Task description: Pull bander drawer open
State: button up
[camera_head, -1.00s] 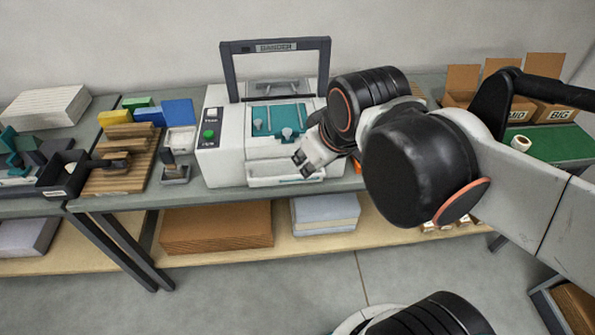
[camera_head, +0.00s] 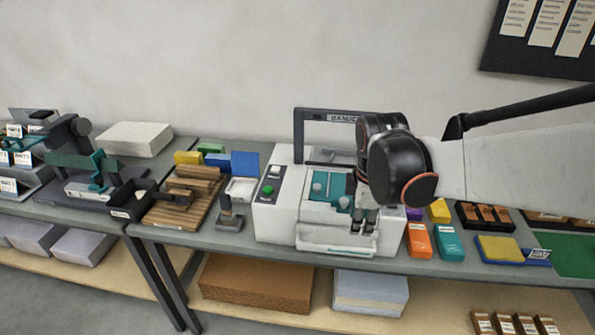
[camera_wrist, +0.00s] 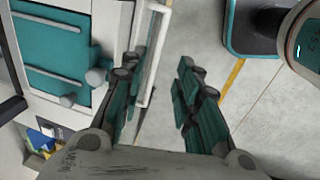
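The bander (camera_head: 285,205) is a white machine with a dark upright frame, a teal top plate and a green button, on the grey bench. Its drawer (camera_head: 325,238) is the low white front at the bottom. My gripper (camera_head: 362,226) points down at the right part of the drawer front. In the wrist view my gripper (camera_wrist: 158,95) is open. The drawer's white bar-like edge (camera_wrist: 153,55) runs between the fingers, close to the left finger. I cannot tell whether the finger touches it.
Orange and teal boxes (camera_head: 450,242) stand just right of the bander. A small grey stand (camera_head: 230,218) and a wooden rack (camera_head: 185,200) are on its left. Cardboard (camera_head: 255,283) lies on the lower shelf. Floor (camera_wrist: 190,45) shows in front of the drawer.

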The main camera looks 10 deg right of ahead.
aim_at(354, 248)
jog(key=f+b, duration=0.1)
jog(key=f, duration=0.3)
jog(key=w+f+b, duration=0.1)
jog(key=f+b, duration=0.1)
jog(key=f, duration=0.1)
jog(key=w+f+b, duration=0.1)
jog(key=f, duration=0.3)
jog(key=shift+w+d+f, duration=0.1)
jog(key=shift+d+f, duration=0.2)
jog(key=shift+d, duration=0.05)
grip_shut()
